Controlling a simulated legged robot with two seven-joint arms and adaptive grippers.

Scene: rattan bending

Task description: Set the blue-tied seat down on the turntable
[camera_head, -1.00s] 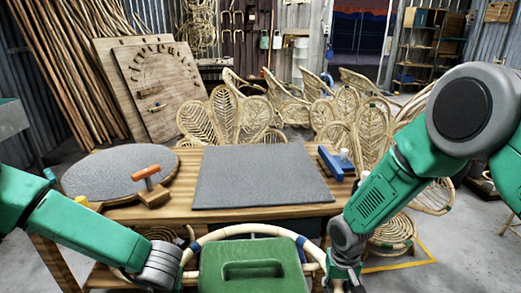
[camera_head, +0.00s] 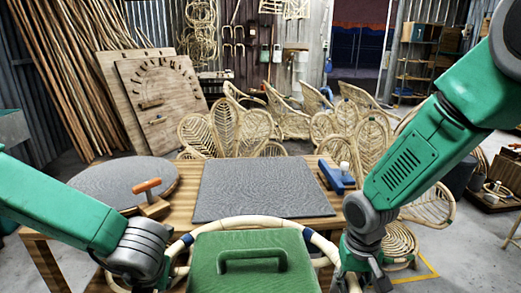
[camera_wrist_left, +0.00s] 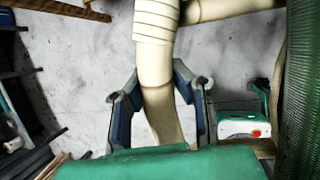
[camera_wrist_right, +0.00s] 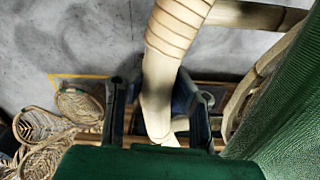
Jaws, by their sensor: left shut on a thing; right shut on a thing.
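The blue-tied seat is a pale rattan ring (camera_head: 262,221) with blue bindings, low in the head view in front of me; its near part is hidden. The turntable (camera_head: 115,180) is a grey round disc on the left of the wooden table, and the seat is apart from it. My left gripper (camera_wrist_left: 158,100) is shut on a pale rattan pole (camera_wrist_left: 157,60) of the seat. My right gripper (camera_wrist_right: 160,110) is shut on another pale, wrapped pole (camera_wrist_right: 168,45) of it. In the head view the right gripper (camera_head: 362,275) is at the ring's right side.
A grey mat (camera_head: 262,188) covers the table's middle. An orange-handled tool (camera_head: 151,198) lies between turntable and mat, by the turntable's near right edge. A blue tool (camera_head: 338,178) lies at the right. Rattan chairs (camera_head: 228,130) stand behind the table.

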